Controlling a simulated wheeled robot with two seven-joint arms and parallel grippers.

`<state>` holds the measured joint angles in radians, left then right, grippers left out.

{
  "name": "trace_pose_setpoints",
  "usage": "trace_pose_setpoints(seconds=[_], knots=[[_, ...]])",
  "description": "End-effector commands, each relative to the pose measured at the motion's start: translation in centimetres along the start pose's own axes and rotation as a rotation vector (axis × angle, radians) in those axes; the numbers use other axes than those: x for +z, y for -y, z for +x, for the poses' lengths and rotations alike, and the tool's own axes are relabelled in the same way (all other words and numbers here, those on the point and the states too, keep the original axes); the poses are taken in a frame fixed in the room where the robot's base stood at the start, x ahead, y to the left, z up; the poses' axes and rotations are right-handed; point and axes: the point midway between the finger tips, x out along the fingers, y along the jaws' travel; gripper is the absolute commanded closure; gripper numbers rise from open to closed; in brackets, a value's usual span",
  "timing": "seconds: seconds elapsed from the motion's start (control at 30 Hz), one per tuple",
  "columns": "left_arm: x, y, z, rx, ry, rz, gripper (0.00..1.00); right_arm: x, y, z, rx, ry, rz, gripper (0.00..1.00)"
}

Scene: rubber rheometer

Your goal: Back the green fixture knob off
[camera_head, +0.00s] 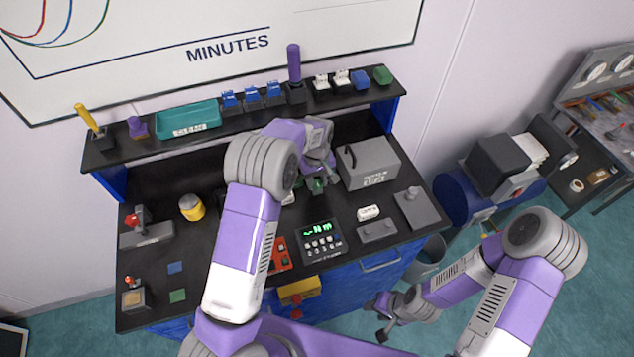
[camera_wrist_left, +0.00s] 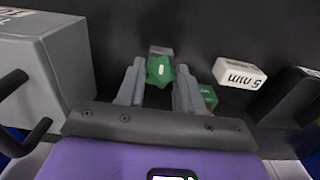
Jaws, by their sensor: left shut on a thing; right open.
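The green fixture knob (camera_wrist_left: 160,70) shows between the two fingers of my left gripper (camera_wrist_left: 157,77) in the left wrist view. It has a small white mark on its face, and a grey piece shows just behind it. My left gripper is shut on this knob. In the head view my left gripper (camera_head: 317,180) reaches down over the bench, and only a little green of the knob (camera_head: 318,187) shows beside its fingers. The rest of the fixture is mostly hidden by the gripper and arm. My right gripper (camera_head: 384,318) is open and empty, low in front of the bench.
A grey box (camera_head: 369,163) with a handle stands close right of my left gripper. A white "5 min" block (camera_wrist_left: 240,72) and a keypad with green digits (camera_head: 320,241) lie nearby. A shelf (camera_head: 230,133) with a teal tray (camera_head: 188,121) runs behind.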

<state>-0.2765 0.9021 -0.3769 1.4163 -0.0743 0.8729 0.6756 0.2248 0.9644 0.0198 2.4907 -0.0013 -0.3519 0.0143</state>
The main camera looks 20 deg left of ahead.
Motion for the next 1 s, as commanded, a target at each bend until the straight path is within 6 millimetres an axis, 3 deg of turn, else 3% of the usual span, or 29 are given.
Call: trace_pose_setpoints(seconds=[0.4, 0.77, 1.0], knots=[[0.0, -0.1, 0.0, 0.0, -0.001, -0.385, 0.94, 0.0, 0.1, -0.3, 0.0, 0.0, 0.0, 0.57], [0.0, -0.1, 0.0, 0.001, 0.0, -0.433, 0.95, 0.0, 0.1, -0.4, 0.0, 0.0, 0.0, 0.57], [0.1, -0.1, -0.1, 0.0, 0.0, -0.732, 0.95, 0.0, 0.4, -1.1, 0.0, 0.0, 0.0, 0.57]])
